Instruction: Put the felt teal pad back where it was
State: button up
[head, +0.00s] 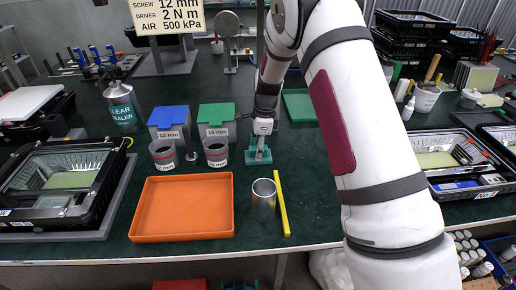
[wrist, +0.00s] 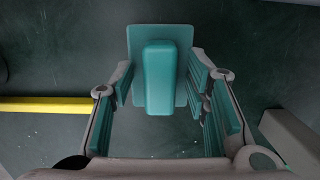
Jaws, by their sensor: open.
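The teal pad (head: 252,158) rests on the dark green table, right of the bins and below my gripper (head: 262,146). In the wrist view the teal pad (wrist: 160,75) shows as a flat plate with a raised block on it. My open gripper (wrist: 162,100) has its teal-lined fingers on the left and right of the block, with gaps visible on both sides. I cannot tell how far the fingers reach down beside it.
An orange tray (head: 184,236), a metal cup (head: 264,200) and a yellow bar (head: 282,205) lie in front. Blue (head: 169,117) and green (head: 216,115) bins stand left, with two grey cups before them. Black housings (head: 62,180) flank the table.

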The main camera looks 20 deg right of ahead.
notch_tip(320, 180, up, 12)
jog(key=d, duration=0.1)
jog(key=s+r+n, duration=0.4)
jog(key=s+r, duration=0.5)
jog(key=r, duration=0.1)
jog(key=s+a+r+n+t, duration=0.1)
jog(key=s+r+n, duration=0.5)
jog(key=s, duration=0.6)
jog(key=s+f+n+t+h, duration=0.1)
jog(key=s+n, duration=0.9)
jog(key=s, duration=1.1)
jog(key=shift+f+p, duration=0.3)
jog(key=shift+f, duration=0.35)
notch_tip(320, 180, up, 9)
jog(key=t+p, duration=0.2)
jog(key=p, duration=0.5)
jog(key=shift+d+f, duration=0.15)
jog(key=shift+f, duration=0.05)
